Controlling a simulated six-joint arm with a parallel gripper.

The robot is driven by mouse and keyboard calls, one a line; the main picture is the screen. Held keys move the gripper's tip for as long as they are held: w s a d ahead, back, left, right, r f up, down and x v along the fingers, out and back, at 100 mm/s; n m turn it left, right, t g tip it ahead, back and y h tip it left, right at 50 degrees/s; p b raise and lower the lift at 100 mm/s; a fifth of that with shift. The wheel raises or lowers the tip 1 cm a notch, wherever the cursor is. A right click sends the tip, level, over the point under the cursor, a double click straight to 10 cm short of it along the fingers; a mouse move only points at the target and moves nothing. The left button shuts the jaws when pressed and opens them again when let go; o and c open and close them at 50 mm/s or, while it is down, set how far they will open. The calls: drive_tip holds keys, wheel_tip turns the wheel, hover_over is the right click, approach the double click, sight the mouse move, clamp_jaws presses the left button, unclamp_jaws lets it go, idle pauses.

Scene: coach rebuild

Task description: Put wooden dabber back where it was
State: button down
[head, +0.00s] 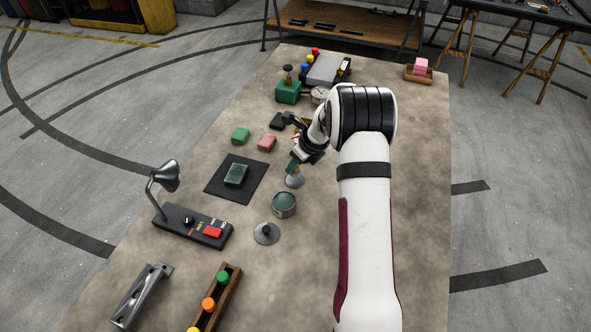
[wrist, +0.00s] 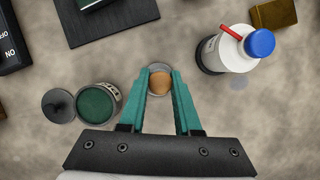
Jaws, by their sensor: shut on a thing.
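My gripper (head: 294,168) points down over the middle of the table. In the wrist view its teal fingers (wrist: 160,88) are shut on the round wooden top of the dabber (wrist: 160,82). A pale grey round rim (wrist: 159,67) shows around the wooden top. In the head view a grey disc (head: 295,182) shows just under the fingertips; I cannot tell whether it is part of the dabber or a dish under it. The dabber's lower part is hidden.
A green open tin (head: 285,205) and a grey knobbed lid (head: 267,233) are close by. In the wrist view a white bottle with a blue cap (wrist: 230,48) stands right of the fingers. A black mat (head: 215,187) bears a green block (head: 236,174). A lamp (head: 166,178) stands left.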

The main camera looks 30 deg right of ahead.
drive_tip(key=shift+f, duration=1.3)
drive_tip(key=c, duration=0.6)
unclamp_jaws()
drive_tip(key=shift+f, duration=0.15)
